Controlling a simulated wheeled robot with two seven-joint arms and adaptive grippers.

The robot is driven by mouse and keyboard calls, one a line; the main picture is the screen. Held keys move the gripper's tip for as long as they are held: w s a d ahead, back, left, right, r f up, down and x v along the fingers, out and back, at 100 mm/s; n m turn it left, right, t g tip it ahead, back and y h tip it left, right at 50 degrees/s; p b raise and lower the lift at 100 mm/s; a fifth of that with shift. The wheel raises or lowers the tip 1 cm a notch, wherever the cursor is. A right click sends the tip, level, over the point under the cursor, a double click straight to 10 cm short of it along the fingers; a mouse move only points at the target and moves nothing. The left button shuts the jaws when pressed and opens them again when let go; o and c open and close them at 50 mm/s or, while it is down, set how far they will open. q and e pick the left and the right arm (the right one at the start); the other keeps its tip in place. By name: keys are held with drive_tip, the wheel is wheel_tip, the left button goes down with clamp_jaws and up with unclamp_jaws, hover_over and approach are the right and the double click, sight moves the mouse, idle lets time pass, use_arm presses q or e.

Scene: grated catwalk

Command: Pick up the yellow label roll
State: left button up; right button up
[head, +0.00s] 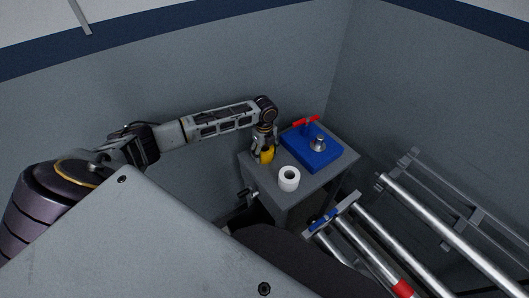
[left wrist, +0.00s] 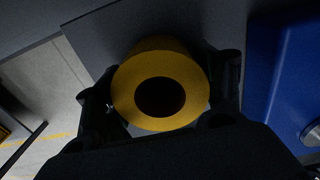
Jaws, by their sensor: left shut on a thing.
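The yellow label roll (head: 267,155) is at the left part of the grey table (head: 293,194) in the head view. My left gripper (head: 263,151) points down at it and is shut on it. In the left wrist view the roll (left wrist: 160,90) fills the middle, with its dark round hole facing the camera. The dark fingers (left wrist: 160,98) press on its left and right sides. I cannot tell whether the roll touches the tabletop. My right gripper does not show.
A white roll (head: 289,178) stands near the table's front edge. A blue box (head: 312,151) with a metal knob (head: 318,144) and a red handle (head: 305,121) lies to the right. Metal rails (head: 449,232) run at the right. Grey walls (head: 200,85) close in behind the table.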

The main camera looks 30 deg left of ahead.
use_arm(q)
drive_tip(key=shift+r, duration=0.15)
wheel_tip(320, 180, up, 10)
idle(0.6)
drive_tip(key=shift+p, duration=0.3)
